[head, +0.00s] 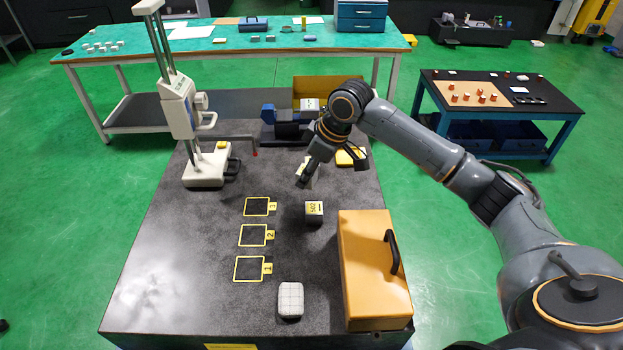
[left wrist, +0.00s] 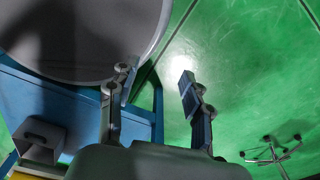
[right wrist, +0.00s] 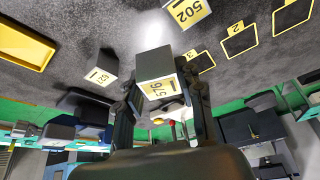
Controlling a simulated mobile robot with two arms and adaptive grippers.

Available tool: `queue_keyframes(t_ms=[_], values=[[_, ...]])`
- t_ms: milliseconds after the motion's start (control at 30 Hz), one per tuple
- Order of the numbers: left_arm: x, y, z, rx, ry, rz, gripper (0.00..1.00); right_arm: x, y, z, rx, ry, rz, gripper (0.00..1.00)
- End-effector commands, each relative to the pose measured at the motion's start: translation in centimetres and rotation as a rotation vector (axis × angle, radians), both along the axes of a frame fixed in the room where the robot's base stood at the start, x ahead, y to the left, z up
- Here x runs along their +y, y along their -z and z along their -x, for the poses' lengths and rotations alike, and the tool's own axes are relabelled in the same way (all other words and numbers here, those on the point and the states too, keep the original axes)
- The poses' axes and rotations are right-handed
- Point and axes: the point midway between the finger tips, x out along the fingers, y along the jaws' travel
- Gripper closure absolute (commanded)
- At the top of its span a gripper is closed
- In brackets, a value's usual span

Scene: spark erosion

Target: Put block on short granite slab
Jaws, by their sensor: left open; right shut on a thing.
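My right gripper (head: 304,178) is shut on a pale block (right wrist: 155,65) with a yellow number label, held above the dark speckled granite top (head: 200,270). In the head view the gripper mostly hides this block. A second block (head: 314,211), labelled 502, stands on the top nearer the front; it also shows in the right wrist view (right wrist: 186,12). I cannot pick out a separate short slab. My left gripper (left wrist: 155,88) is open and empty, away from the granite top.
Yellow-outlined squares (head: 253,235) numbered 1, 2 and 3 mark the top's middle. An orange case (head: 362,265) stands front right, a white gridded block (head: 291,299) at the front. A white stand (head: 205,167) is back left, the blue device (head: 268,115) behind. The left front is clear.

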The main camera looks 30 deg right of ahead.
Motion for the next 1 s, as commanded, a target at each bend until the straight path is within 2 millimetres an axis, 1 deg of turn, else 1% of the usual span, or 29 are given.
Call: queue_keyframes(t_ms=[33, 100, 167, 233, 367, 400, 500, 600, 700, 933, 967, 1000], values=[[-0.1, -0.5, -1.2, -0.018, 0.000, 0.002, 0.50, -0.6, 0.6, -0.4, 0.002, 0.005, -0.001, 1.00], [-0.2, -0.7, -2.6, -0.040, 0.000, 0.005, 0.50, -1.2, 1.6, -0.8, 0.001, 0.003, -0.001, 1.00], [-0.3, -0.9, -3.6, -0.054, 0.000, 0.006, 0.50, -1.5, 2.1, -1.2, -0.001, 0.003, -0.003, 1.00], [-0.3, -1.0, -4.0, -0.060, 0.000, 0.006, 0.50, -1.8, 2.5, -1.4, -0.003, 0.001, -0.003, 1.00], [-0.2, -1.3, -3.5, -0.052, 0.000, 0.005, 0.50, -2.4, 3.5, -1.8, 0.000, 0.002, -0.001, 1.00], [-0.2, -1.8, -3.2, -0.047, 0.000, 0.004, 0.50, -2.3, 4.1, -1.6, 0.002, 0.001, -0.002, 1.00], [-0.2, -2.4, -2.2, -0.034, 0.000, 0.003, 0.50, -2.3, 5.4, -1.6, 0.000, 0.001, -0.002, 1.00], [-0.2, -2.5, -1.6, -0.024, 0.000, 0.003, 0.50, -2.3, 6.2, -1.7, -0.002, -0.001, 0.000, 1.00], [-0.1, -2.3, -1.4, -0.021, 0.000, 0.003, 0.50, -2.3, 6.4, -1.7, -0.004, 0.000, -0.001, 1.00], [-0.1, -2.3, -1.7, -0.024, 0.000, 0.002, 0.50, -2.3, 6.6, -1.7, -0.003, 0.000, -0.001, 1.00], [-0.1, -2.3, -1.7, -0.026, 0.000, 0.003, 0.50, -2.3, 6.6, -1.7, -0.004, 0.000, 0.000, 0.57], [-0.1, -2.3, -1.9, -0.027, 0.000, 0.003, 0.50, -2.3, 6.6, -1.7, -0.004, 0.000, 0.000, 0.49]])
